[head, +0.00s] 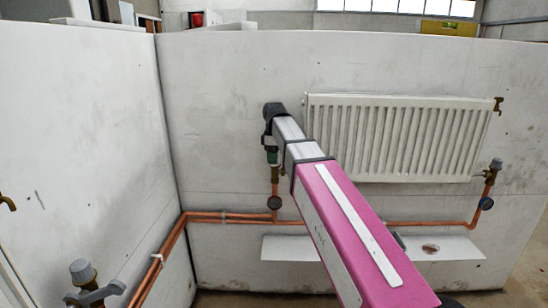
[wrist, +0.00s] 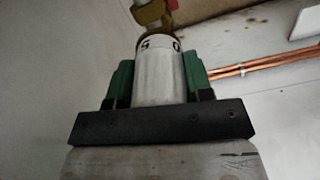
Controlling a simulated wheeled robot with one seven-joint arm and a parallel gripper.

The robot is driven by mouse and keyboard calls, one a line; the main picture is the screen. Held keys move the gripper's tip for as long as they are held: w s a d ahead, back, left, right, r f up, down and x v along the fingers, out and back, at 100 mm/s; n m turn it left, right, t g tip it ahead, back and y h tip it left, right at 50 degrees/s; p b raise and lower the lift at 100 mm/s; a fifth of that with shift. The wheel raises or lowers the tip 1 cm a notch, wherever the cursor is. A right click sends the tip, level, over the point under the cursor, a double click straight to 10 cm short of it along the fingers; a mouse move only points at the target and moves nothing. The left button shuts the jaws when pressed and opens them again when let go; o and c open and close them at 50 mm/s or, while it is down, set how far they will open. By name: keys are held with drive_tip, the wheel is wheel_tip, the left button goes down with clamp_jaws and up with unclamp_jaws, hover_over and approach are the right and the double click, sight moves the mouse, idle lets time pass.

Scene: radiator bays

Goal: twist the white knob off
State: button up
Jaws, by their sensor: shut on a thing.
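The white knob (wrist: 160,72) fills the middle of the wrist view, with dark marks around its far end. It sits against a brass valve body (wrist: 152,14), and I see no gap between them. My gripper (head: 272,156) is at the valve by the radiator's left end in the head view. Its green fingers are shut on the knob, one on each side. In the head view my arm and gripper hide the knob. I cannot tell whether the knob has turned.
A white radiator (head: 400,138) hangs on the back wall, right of my gripper. Another valve with a grey knob (head: 496,163) stands at its right end. Copper pipes (head: 205,217) run low along the walls. A grey-capped valve (head: 82,272) is at the front left. A white shelf (head: 285,248) lies below.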

drive_tip(key=shift+r, duration=0.15)
drive_tip(key=shift+r, duration=0.35)
drive_tip(key=shift+r, duration=0.15)
idle(0.5)
drive_tip(key=shift+r, duration=2.45)
